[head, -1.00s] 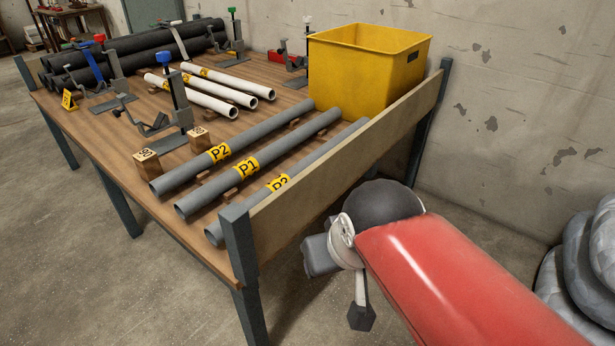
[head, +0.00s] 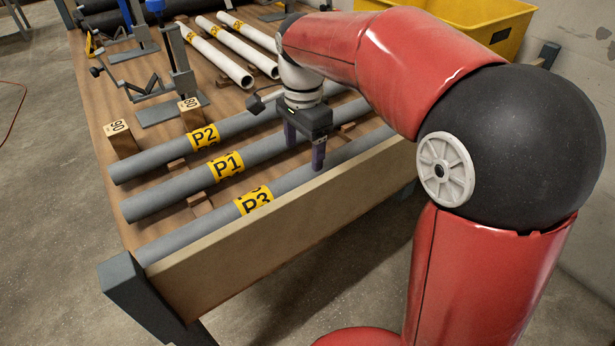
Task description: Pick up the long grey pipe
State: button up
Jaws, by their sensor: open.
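Three grey pipes lie side by side near the table's right edge, with yellow labels: P2 (head: 160,156), P1 (head: 177,196) and P3 (head: 190,233). They look alike in length, and I cannot tell which is longest. My gripper (head: 304,156) points down over the far part of the pipes, its two dark fingers apart and nothing seen between them. In the picture one finger overlaps P1 and the other overlaps P3. I cannot tell the height of the fingertips or whether they touch a pipe. My arm hides the pipes' far ends in part.
A wooden side board (head: 265,233) runs along the table edge beside P3. Wooden blocks marked 90 (head: 120,138) and 80 (head: 192,113) stand beside P2. A clamp stand (head: 182,75), white pipes (head: 228,60) and a yellow bin (head: 470,17) are farther back.

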aim_at(305, 169)
notch_tip(305, 169, down, 7)
jog(key=shift+d+f+b, duration=0.15)
jog(key=shift+f+b, duration=0.05)
jog(key=shift+b, duration=0.25)
jog(key=c, duration=1.2)
jog(key=shift+c, duration=0.4)
jog(key=shift+r, duration=0.15)
